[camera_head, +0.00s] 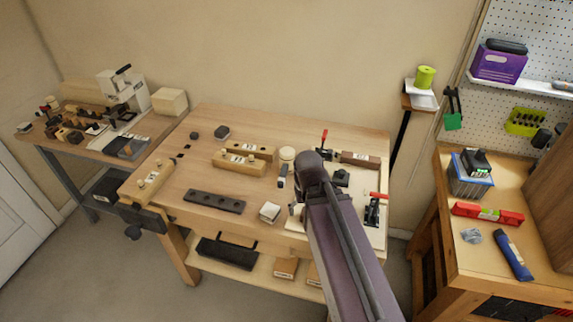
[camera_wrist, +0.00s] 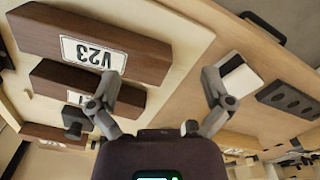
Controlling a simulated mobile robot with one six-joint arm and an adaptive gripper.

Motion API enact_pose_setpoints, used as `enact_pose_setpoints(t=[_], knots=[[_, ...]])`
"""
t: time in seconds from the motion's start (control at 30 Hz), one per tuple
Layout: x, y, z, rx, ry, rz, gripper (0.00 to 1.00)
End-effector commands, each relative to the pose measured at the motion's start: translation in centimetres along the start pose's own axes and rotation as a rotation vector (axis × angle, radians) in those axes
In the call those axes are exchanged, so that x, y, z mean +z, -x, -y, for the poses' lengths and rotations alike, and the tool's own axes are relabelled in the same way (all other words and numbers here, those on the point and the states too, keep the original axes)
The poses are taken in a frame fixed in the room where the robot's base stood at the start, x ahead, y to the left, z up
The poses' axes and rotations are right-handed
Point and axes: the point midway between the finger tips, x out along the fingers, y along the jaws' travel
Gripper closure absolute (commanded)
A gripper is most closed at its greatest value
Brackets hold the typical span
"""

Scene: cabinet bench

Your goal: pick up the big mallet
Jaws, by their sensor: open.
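My gripper (camera_wrist: 160,80) is open and empty above the bench in the wrist view. Its left finger overlaps the end of a dark brown wooden block, and its right finger overlaps a white-topped block (camera_wrist: 240,76); contact cannot be told. The larger dark block (camera_wrist: 95,48) carries a label reading V23. A second, partly covered dark block (camera_wrist: 60,85) lies beside it. I cannot tell whether either is the big mallet's head; no handle is clear. In the head view my arm hides the gripper and much of this area.
The workbench (camera_head: 170,180) holds light labelled blocks (camera_head: 238,162), a dark strip with holes (camera_head: 214,201), a white-topped block (camera_head: 270,212) and a red-handled clamp (camera_head: 374,208). Another dark labelled block (camera_head: 360,158) lies at the back right.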

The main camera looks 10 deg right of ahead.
Motion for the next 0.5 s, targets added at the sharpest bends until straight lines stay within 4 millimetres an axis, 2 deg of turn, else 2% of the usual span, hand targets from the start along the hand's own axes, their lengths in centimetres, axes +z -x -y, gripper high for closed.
enact_pose_setpoints(t=[0.27,0.5], knots=[[0.0,2.9,0.0,0.0,0.0,0.0,0.0],[0.0,7.4,0.0,0.0,0.0,0.0,0.0]])
